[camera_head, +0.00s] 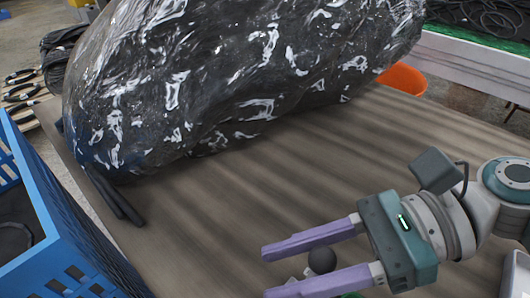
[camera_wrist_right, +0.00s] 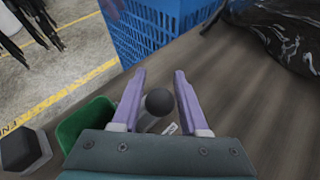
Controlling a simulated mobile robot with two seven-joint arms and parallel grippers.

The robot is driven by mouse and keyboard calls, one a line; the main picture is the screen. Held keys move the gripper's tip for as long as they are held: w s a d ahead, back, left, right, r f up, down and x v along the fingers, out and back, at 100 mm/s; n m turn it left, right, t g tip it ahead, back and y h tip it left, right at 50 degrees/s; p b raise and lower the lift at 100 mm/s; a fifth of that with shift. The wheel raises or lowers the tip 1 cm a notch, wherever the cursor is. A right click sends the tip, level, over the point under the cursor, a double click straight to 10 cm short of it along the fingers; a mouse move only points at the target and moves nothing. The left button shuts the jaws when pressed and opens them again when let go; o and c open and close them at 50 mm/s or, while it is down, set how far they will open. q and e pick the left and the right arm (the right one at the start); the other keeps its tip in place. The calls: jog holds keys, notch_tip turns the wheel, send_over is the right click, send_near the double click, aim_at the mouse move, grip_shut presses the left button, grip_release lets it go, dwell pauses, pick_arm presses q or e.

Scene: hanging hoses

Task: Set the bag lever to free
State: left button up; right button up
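A lever with a dark ball knob (camera_head: 321,260) stands low at the bottom of the head view, and the knob also shows in the right wrist view (camera_wrist_right: 159,102). My right gripper (camera_head: 268,272) is open, with its two purple fingers either side of the knob. In the right wrist view the fingers (camera_wrist_right: 159,73) show clear gaps to the knob on both sides. The lever's base and setting are mostly hidden by my gripper; a small pale label (camera_wrist_right: 170,129) shows beside it. A large shiny black bag (camera_head: 240,85) lies across the table. My left gripper is not seen.
A blue crate (camera_head: 70,235) stands at the table's left edge. A green bin (camera_wrist_right: 82,128) is near the knob in the wrist view. An orange container (camera_head: 403,79) stands behind the table (camera_head: 230,215). The tabletop between bag and gripper is clear.

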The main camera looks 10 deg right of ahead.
grip_shut()
dwell(1.0)
